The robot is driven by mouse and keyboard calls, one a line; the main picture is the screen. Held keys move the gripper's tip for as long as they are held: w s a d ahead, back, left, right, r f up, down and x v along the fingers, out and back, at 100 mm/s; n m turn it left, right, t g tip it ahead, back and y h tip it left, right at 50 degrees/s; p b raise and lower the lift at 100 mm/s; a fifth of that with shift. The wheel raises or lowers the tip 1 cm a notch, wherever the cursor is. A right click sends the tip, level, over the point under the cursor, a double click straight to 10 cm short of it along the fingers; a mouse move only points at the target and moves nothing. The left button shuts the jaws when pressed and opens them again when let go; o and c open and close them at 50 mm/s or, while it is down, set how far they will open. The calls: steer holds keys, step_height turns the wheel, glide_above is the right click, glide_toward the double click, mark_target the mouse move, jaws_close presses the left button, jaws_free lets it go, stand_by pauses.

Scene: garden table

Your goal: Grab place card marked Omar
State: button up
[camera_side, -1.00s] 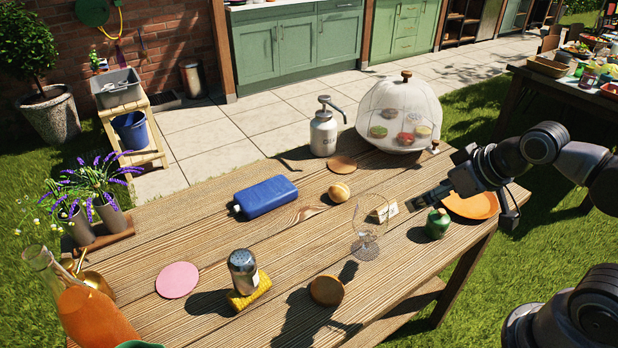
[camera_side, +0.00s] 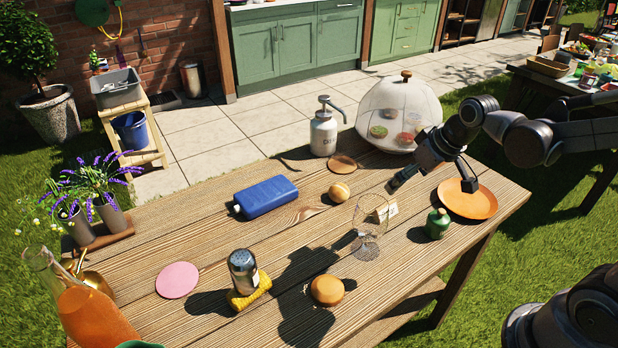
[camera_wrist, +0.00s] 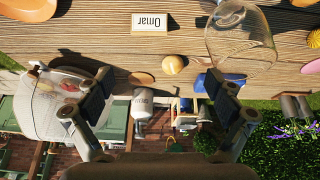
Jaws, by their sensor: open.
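The place card (camera_side: 386,212) is a small white tent card standing on the wooden table, just behind and right of a clear wine glass (camera_side: 368,232). In the wrist view the card (camera_wrist: 149,22) reads "Omar" and lies near the top edge, left of the glass (camera_wrist: 240,42). My gripper (camera_side: 432,184) is open and empty above the table, to the right of and behind the card. In the wrist view its two fingers (camera_wrist: 165,88) are spread wide, with the card beyond them.
A green bottle (camera_side: 438,224) and an orange plate (camera_side: 467,199) stand right of the card. A bun (camera_side: 339,193) and a blue flask (camera_side: 266,197) lie left. The front right table corner is bare.

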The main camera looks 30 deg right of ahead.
steer(key=shift+g, duration=0.4)
steer(key=shift+w+d+f, duration=0.35)
steer(key=shift+w+f, duration=0.5)
steer(key=shift+f, duration=0.6)
steer(key=shift+w+d+f, duration=0.35)
steer(key=shift+w+f, duration=0.5)
steer(key=shift+f, duration=0.55)
steer(key=shift+w+d+f, duration=0.35)
steer(key=shift+w+f, duration=0.5)
steer(key=shift+f, duration=0.6)
steer(key=shift+s+x, duration=0.2)
steer(key=shift+x, duration=0.75)
steer(key=shift+s+x, duration=0.2)
steer(key=shift+x, duration=1.75)
steer(key=shift+s, duration=0.1)
steer(key=c, duration=1.1)
